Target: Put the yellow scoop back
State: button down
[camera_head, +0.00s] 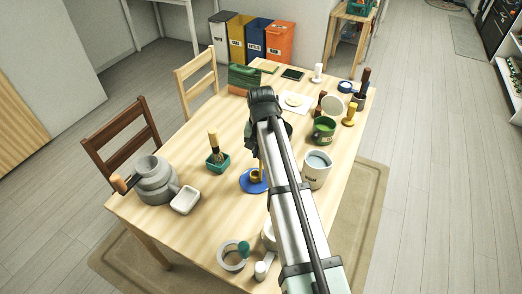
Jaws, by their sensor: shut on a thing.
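My arm reaches over the table and bends down at its far end. My gripper (257,149) shows only in part beside and behind my arm link. The yellow scoop (257,175) hangs below it, its handle upright and its bowl low. My gripper appears shut on the handle, but the fingertips are mostly hidden. The scoop's bowl is over a round blue dish (247,188). I cannot tell whether the bowl touches the dish. My arm hides the right side of this spot.
A green holder (218,167) with a brush stands left of the dish. A white canister (317,172) and a green mug (324,131) stand right of my arm. Bare table lies around the dish's left.

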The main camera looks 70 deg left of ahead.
jog(key=c, duration=0.9)
grip_release()
jog(key=shift+f, duration=0.15)
